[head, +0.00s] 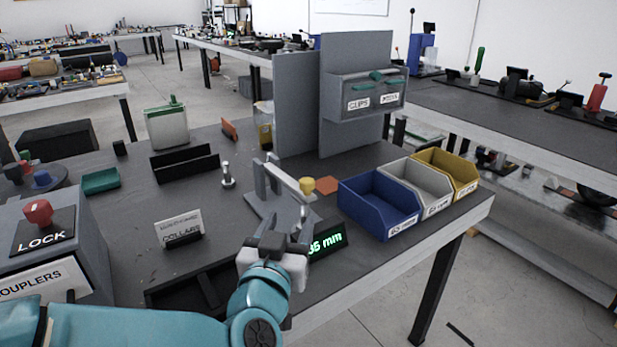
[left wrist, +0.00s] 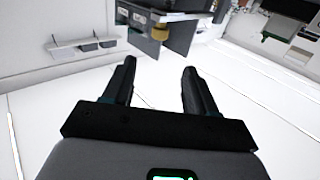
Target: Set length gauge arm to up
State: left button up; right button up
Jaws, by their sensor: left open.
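The length gauge (head: 265,205) stands near the front edge of the dark bench in the head view, a grey bracket on a flat base. Its pale arm (head: 285,176) slopes slightly down to the right and ends in a yellow knob (head: 307,185). A display with green digits (head: 326,241), ending in "5 mm", sits in front, partly hidden by my gripper. My left gripper (head: 284,226) is open in front of the gauge, below the knob and apart from it. The left wrist view shows its two fingers (left wrist: 160,80) spread with nothing between them. My right gripper is not in view.
Blue (head: 378,207), grey (head: 417,187) and yellow bins (head: 446,174) stand right of the gauge. A grey upright panel (head: 356,55) with a CLIPS box rises behind. A COLLARS sign (head: 180,230) and a LOCK box (head: 45,250) stand to the left.

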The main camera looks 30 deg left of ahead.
aim_at(305, 184)
pick_arm(q)
jog(key=p+x, duration=1)
jog(key=x, duration=0.5)
jog(key=shift+w, duration=0.1)
grip_shut()
jog(key=shift+r, duration=0.2)
